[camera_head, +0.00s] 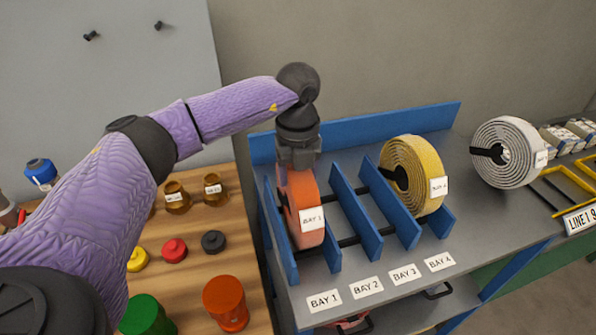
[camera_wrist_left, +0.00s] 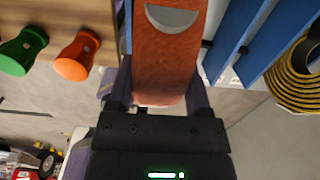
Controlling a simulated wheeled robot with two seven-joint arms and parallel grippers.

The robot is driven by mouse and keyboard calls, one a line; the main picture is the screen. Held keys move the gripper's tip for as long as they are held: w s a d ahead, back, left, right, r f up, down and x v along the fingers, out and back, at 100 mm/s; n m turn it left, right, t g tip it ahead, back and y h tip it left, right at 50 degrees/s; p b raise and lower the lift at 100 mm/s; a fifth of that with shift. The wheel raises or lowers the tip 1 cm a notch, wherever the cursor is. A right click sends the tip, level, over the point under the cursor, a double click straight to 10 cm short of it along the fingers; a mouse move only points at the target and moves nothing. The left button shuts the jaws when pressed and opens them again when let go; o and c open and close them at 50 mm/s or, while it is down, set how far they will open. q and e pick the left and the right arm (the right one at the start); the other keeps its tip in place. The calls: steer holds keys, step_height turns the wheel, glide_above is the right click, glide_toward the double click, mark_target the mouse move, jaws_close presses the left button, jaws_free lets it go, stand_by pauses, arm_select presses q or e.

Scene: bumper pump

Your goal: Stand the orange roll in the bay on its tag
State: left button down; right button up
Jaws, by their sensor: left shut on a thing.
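The orange roll (camera_head: 299,190) is upright in the leftmost bay of the blue rack, between the first two dividers. Its white tag faces front and appears to read BAY 1. The matching BAY 1 label (camera_head: 324,300) is on the shelf's front edge. My left gripper (camera_head: 299,165) is above the roll, shut on its upper rim. The left wrist view shows the orange roll (camera_wrist_left: 165,55) between the fingers. I cannot tell whether its underside bears on the rack. My right gripper is out of view.
A yellow roll (camera_head: 408,170) stands in the rightmost bay; the two middle bays are empty. Blue dividers (camera_head: 352,210) stand close to the orange roll. A white roll (camera_head: 507,150) is right of the rack. A wooden table (camera_head: 205,255) with coloured knobs and jars is left.

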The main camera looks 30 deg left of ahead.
arm_select(q)
jaws_free()
step_height(320, 180, up, 12)
steer(key=p, duration=0.1)
stand_by(0.3)
stand_by(0.3)
